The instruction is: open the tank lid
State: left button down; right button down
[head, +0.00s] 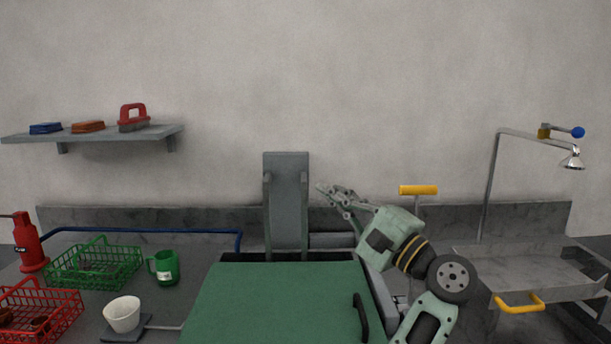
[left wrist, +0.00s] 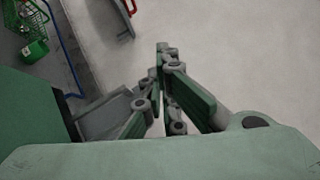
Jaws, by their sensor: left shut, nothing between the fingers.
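The green tank lid (head: 275,300) lies flat or nearly flat at the bottom centre of the head view, with a black handle (head: 361,318) on its right side. A dark gap shows along its back edge. A grey panel (head: 288,205) stands upright behind it. My left gripper (head: 321,188) is shut and empty, raised behind the lid's right part, just right of the grey panel and pointing left. In the left wrist view its fingers (left wrist: 163,50) meet, with a corner of the green lid (left wrist: 22,112) at left. My right gripper is not in view.
At left are a red basket (head: 62,303), green basket (head: 68,270), green mug (head: 168,271), white cup (head: 122,314) and red bottle (head: 28,245). A shelf (head: 160,134) holds brushes. At right are a yellow T-handle (head: 418,190) and a sink (head: 530,270) with a shower (head: 572,162).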

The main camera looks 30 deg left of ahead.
pick_arm(q)
jog(key=a+r+p, duration=0.4)
jog(key=a+p, duration=0.2)
jog(key=a, duration=0.5)
jog(key=shift+w+a+r, duration=0.3)
jog(key=shift+a+r, duration=0.05)
jog(key=shift+a, duration=0.05)
dwell(0.9)
